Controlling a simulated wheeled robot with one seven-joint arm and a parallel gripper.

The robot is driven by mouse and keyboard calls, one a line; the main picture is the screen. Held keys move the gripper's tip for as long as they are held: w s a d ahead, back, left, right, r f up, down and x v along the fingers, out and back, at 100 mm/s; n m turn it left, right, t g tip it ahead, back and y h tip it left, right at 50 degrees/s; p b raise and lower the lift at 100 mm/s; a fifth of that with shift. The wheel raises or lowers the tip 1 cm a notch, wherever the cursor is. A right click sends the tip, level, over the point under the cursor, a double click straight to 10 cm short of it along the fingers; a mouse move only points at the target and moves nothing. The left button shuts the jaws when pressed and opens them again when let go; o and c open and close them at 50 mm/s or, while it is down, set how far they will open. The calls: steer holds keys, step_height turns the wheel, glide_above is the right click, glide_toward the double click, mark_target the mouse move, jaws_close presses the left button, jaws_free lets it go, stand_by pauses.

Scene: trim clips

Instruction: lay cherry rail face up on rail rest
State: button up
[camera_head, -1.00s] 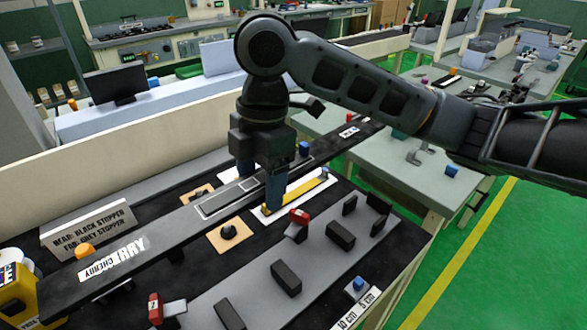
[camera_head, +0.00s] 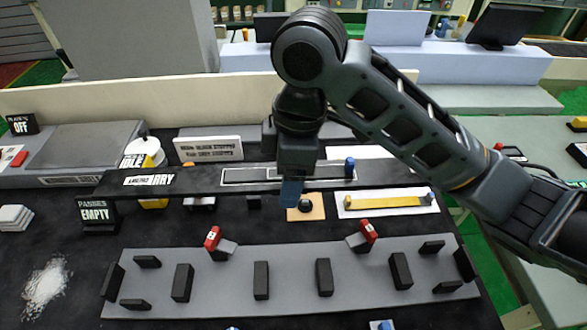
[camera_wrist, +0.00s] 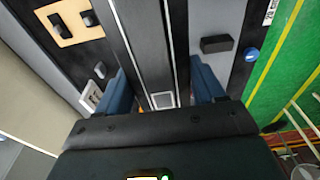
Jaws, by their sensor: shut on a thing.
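The cherry rail (camera_head: 207,183) is a long black bar with a white CHERRY label near its left end and an outlined grey strip on its upper face. My gripper (camera_head: 291,190) is shut across its middle; the bar lies about level, seemingly above the bench. In the wrist view, the blue fingers stand on either side of the rail (camera_wrist: 140,35). A grey board (camera_head: 215,255) with several upright black blocks and two red-topped clamps lies in front; it looks like the rail rest, but I see no label saying so.
A PASSES EMPTY sign (camera_head: 95,214) stands below the rail's left end. A white plate with a yellow strip (camera_head: 385,202) and a tan pad (camera_head: 305,212) lie behind the grey board. White flakes (camera_head: 45,285) lie at left. A cream wall (camera_head: 200,105) runs behind the bench.

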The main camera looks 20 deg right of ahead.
steer(key=shift+w, duration=0.15)
steer(key=w+d+f+b, duration=0.1)
steer(key=w+d+b, duration=0.35)
steer(key=w, duration=0.95)
steer(key=w+d+f+b, duration=0.1)
steer(key=w+d+b, duration=0.35)
steer(key=w, duration=1.05)
steer(key=f, duration=0.4)
steer(key=f+b, duration=0.1)
steer(key=f, duration=0.1)
steer(key=shift+s+d+f, duration=0.15)
steer(key=shift+s+f, duration=0.15)
steer(key=shift+s, duration=0.1)
steer(key=shift+f+b, duration=0.75)
steer(key=shift+f, duration=0.7)
steer(key=o, duration=1.4)
steer(key=shift+c, duration=0.2)
steer(key=shift+r, duration=0.1)
step_height(320, 180, up, 8)
steer(key=d, duration=0.1)
